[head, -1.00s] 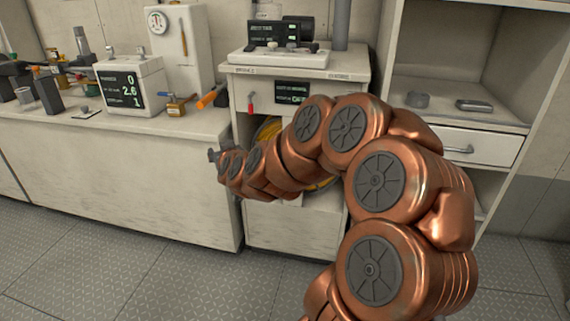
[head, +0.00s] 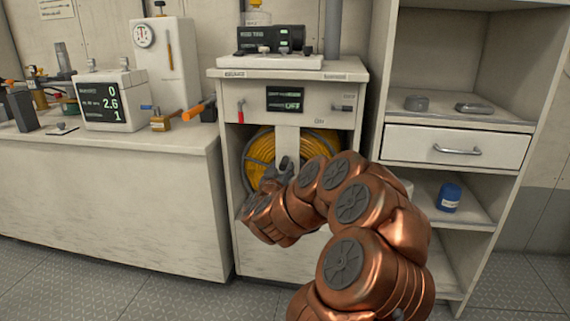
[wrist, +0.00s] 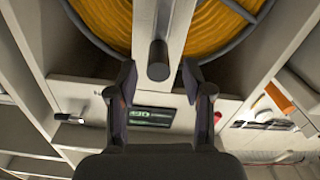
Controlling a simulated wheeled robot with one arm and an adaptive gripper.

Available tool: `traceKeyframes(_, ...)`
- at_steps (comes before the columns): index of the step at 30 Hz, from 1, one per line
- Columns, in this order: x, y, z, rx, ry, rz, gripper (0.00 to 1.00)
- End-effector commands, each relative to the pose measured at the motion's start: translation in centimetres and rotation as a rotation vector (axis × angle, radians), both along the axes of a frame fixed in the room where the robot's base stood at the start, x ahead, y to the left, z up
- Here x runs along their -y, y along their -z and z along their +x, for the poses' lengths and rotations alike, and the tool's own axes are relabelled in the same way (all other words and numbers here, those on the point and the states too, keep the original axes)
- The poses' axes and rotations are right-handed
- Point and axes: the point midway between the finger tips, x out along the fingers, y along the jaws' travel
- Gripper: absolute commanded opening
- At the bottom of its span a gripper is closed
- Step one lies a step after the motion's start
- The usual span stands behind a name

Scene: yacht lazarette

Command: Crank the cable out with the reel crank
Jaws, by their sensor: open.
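The cable reel, with yellow cable (head: 312,146) wound inside a grey rim, sits in the open bay of the white cabinet. A pale upright bar (head: 287,138) crosses its front. In the wrist view the yellow cable (wrist: 218,22) fills the top, and a dark cylindrical crank handle (wrist: 158,60) stands out from the pale bar. My gripper (wrist: 158,84) is open, its fingertips either side of the bar just below the handle, holding nothing. In the head view my gripper (head: 284,170) is in front of the reel; my arm hides the reel's lower part.
A bench with instruments (head: 112,99) stands left. Shelves with a drawer (head: 457,148) and a blue jar (head: 449,196) stand right.

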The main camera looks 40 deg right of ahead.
Motion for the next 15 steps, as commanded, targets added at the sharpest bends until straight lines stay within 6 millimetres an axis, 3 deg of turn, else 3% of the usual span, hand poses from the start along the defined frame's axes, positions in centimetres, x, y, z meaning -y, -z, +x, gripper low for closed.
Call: traceKeyframes(15,4.6,0.2,3.0,0.001,0.002,0.0,0.51)
